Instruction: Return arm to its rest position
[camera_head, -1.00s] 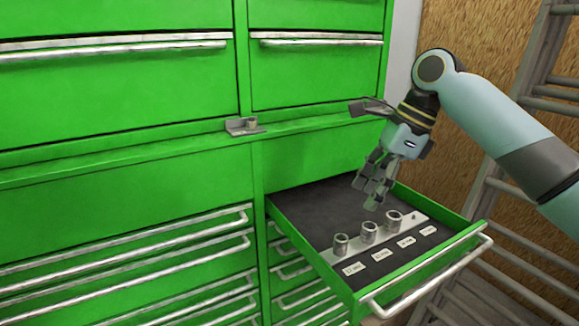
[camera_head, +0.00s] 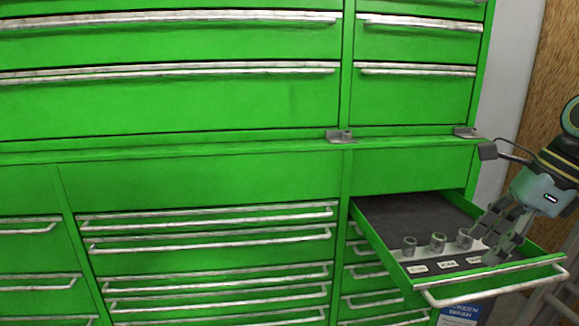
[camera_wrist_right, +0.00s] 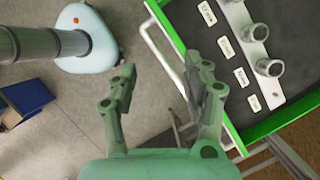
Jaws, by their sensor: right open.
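My right gripper (camera_head: 502,232) is at the right of the head view, in front of the right end of the open drawer. Its fingers overlap the drawer in that view. In the right wrist view the gripper (camera_wrist_right: 168,85) is open, with nothing between its fingers. The fingers point over the floor just outside the drawer's front edge. My right arm is mostly cut off by the head view's right edge. My left gripper is in neither view.
The open green drawer (camera_head: 387,247) holds a metal rail with several sockets (camera_head: 438,241) and white labels. Its silver handle (camera_head: 490,284) juts out. A green cabinet (camera_head: 200,185) with closed drawers fills the left. A blue box (camera_wrist_right: 27,98) lies on the floor.

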